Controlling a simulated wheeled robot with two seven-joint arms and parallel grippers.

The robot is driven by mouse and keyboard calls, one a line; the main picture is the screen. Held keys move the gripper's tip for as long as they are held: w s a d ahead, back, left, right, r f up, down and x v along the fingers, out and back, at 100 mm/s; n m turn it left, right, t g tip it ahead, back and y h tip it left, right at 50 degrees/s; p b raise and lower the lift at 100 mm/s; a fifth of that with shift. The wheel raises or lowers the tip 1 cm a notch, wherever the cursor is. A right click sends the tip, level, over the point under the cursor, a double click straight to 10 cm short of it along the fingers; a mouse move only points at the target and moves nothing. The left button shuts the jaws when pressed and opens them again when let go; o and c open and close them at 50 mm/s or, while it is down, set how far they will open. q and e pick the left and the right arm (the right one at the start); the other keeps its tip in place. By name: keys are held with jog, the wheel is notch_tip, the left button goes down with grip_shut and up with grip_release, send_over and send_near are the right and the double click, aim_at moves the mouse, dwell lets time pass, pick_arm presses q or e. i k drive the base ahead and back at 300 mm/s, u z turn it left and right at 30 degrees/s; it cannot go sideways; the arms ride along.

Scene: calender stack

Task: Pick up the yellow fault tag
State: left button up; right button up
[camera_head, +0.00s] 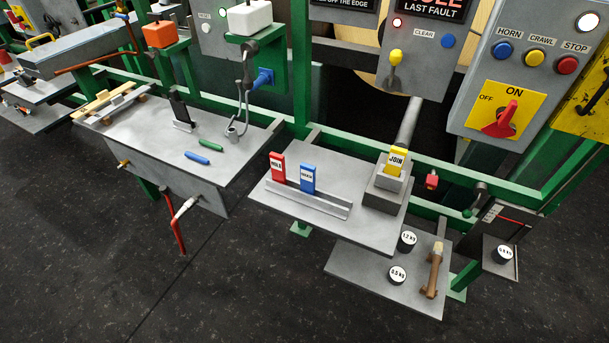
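The yellow fault tag (397,161), marked JOIN, stands upright in a stepped grey block (383,193) at the right of a small grey shelf (340,229). Its lower end is hidden in the block. A red tag (277,167) and a blue tag (308,178) stand upright in a grey slotted rail (305,199) to its left on the same shelf. Neither of my grippers shows in this view.
A lower shelf (365,276) holds small weights (398,275) and a brown-handled tool (433,270). A grey pipe (408,122) rises behind the yellow tag. A switch panel (535,70) is at upper right. Another grey bench (150,148) with pens stands left.

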aim_at(397, 157)
jog(key=k, duration=1.3)
jog(key=z, duration=0.8)
jog(key=i, duration=0.9)
jog(key=z, duration=0.85)
